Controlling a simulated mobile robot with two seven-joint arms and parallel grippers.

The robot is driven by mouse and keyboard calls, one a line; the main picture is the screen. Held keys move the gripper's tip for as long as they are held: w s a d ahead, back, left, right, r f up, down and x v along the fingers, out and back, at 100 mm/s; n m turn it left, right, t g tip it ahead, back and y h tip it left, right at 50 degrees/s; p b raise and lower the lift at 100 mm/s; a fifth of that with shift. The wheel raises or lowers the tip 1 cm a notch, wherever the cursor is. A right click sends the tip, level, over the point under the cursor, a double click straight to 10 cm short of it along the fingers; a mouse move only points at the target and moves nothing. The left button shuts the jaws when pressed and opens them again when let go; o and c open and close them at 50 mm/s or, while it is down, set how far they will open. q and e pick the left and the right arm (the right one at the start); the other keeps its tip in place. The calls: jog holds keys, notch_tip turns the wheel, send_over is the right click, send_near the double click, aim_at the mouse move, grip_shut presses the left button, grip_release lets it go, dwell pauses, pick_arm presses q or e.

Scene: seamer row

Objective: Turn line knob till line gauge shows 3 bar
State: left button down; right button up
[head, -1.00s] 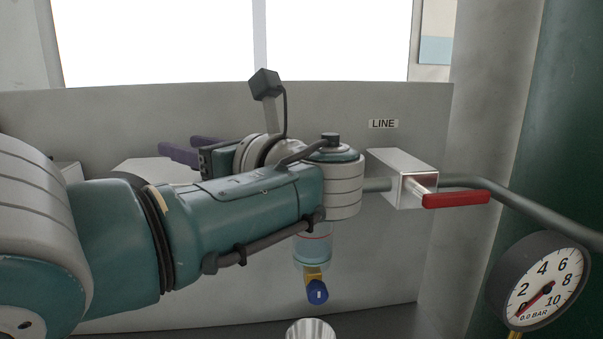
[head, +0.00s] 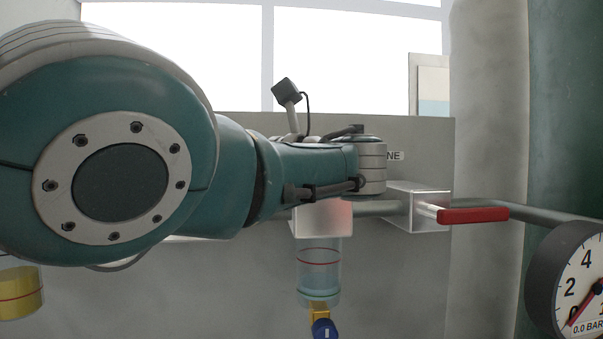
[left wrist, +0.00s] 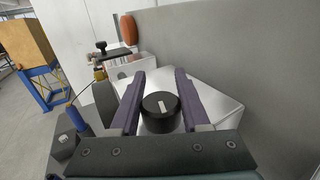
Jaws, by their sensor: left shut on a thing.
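The round black line knob (left wrist: 160,112), with a white mark on top, sits on a pale metal block in the left wrist view. My left gripper (left wrist: 158,90) is shut on it, one purple finger on each side. In the head view my left arm hides both the knob and the gripper. The line gauge (head: 580,287) is cut off at the right edge; its red needle points near 0 and its readout shows 0.0 BAR. My right gripper is not in view.
A valve with a red lever (head: 473,215) sits on the grey pipe right of my arm. A clear bowl (head: 318,272) with a blue-capped drain hangs below. The LINE label (head: 396,156) is partly covered. A yellow-filled bowl (head: 20,292) is at the lower left.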

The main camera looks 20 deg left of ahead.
pick_arm(q)
jog(key=shift+r, duration=0.1)
jog(key=shift+c, duration=1.9)
grip_release()
